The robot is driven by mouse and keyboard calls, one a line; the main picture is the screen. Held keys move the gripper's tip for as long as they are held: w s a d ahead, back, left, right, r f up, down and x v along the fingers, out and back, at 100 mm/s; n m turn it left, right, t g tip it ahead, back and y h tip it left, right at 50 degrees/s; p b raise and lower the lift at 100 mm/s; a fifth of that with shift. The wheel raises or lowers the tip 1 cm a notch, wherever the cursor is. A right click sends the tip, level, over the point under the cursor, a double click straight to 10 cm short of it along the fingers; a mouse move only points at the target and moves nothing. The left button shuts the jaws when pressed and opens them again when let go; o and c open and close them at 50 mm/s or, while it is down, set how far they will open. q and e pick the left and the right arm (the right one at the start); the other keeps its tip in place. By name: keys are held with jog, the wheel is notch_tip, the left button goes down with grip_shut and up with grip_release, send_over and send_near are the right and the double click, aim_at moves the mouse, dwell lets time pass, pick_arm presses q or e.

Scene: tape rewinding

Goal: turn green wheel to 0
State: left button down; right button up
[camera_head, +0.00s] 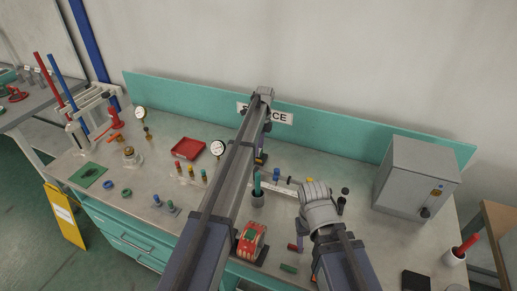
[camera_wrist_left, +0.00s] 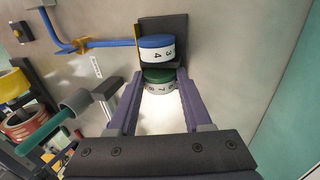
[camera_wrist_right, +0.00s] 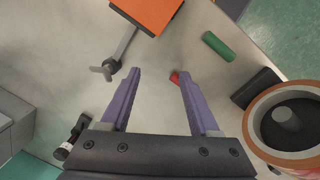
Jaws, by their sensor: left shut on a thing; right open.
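The green wheel (camera_wrist_left: 158,76) is a small numbered disc in the left wrist view, directly below a blue numbered wheel (camera_wrist_left: 157,48) on a dark bracket. Its digits are partly hidden; which one stands at a mark I cannot tell. My left gripper (camera_wrist_left: 161,79) is shut on the green wheel, one finger on each side. In the head view my left arm reaches far over the bench and hides most of the wheels. My right gripper (camera_wrist_right: 157,74) is open and empty above the bench, with no wheel between its fingers.
A blue and yellow bar (camera_wrist_left: 100,43) runs left of the wheels. A red tape dispenser (camera_head: 251,238) stands near the front edge. A grey box (camera_head: 415,175) stands at the right. An orange block (camera_wrist_right: 148,14) and a green cylinder (camera_wrist_right: 218,46) lie near my right gripper.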

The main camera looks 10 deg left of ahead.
pick_arm(q)
jog(key=shift+c, duration=1.6)
grip_release()
jog(key=p+v, duration=0.7)
jog(key=shift+r, duration=0.4)
pick_arm(e)
notch_tip(320, 180, up, 8)
jog(key=shift+f, duration=0.25)
